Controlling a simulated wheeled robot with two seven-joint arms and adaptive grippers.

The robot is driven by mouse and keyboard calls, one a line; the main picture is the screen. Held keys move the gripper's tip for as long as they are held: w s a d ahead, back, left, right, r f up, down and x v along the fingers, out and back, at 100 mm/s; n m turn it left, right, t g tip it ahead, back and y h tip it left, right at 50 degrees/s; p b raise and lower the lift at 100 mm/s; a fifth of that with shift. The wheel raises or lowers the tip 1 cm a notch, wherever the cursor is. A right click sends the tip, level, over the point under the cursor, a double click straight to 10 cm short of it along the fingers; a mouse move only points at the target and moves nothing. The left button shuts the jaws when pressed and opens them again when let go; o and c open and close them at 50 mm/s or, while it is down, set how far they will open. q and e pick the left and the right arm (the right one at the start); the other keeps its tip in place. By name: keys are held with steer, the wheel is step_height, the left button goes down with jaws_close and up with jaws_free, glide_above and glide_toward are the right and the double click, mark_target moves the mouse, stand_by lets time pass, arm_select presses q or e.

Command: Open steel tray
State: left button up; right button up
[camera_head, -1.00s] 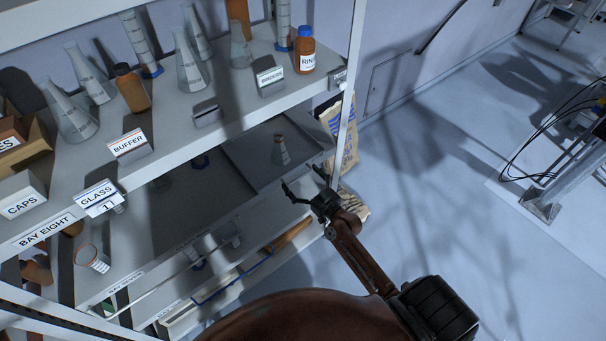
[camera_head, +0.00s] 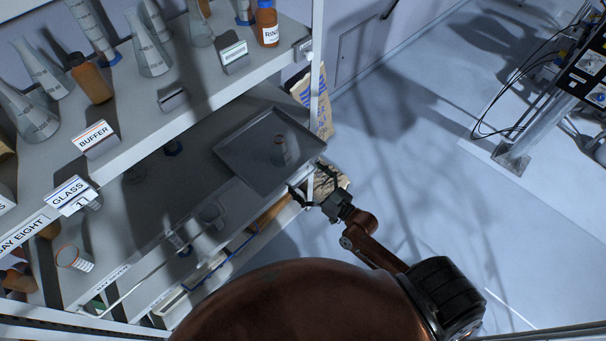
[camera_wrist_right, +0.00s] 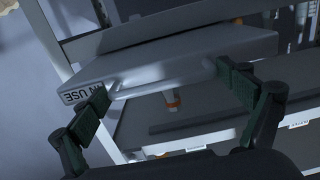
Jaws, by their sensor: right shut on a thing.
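The steel tray (camera_head: 240,135) is a shallow grey tray with a raised rim on the middle shelf, at its right end. A small vessel with an orange-brown rim (camera_head: 280,150) stands in it. My right gripper (camera_head: 302,190) is at the tray's front right corner. In the right wrist view, the tray's front (camera_wrist_right: 190,68) bears a label ending in "IN USE" and a bar handle (camera_wrist_right: 165,78). My left gripper is not in view.
A shelf post (camera_head: 317,95) stands by the tray's right side, with a paper sack (camera_head: 323,115) behind. A lower shelf bin (camera_head: 205,285) lies below. The floor (camera_head: 430,190) at right is clear.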

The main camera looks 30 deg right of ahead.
steer(key=shift+d+r, duration=0.15)
steer(key=o, duration=1.4)
steer(key=shift+c, duration=0.2)
steer(key=shift+s, duration=0.1)
steer(key=v, duration=1.1)
steer(key=shift+s, duration=0.35)
steer(key=shift+d, duration=0.15)
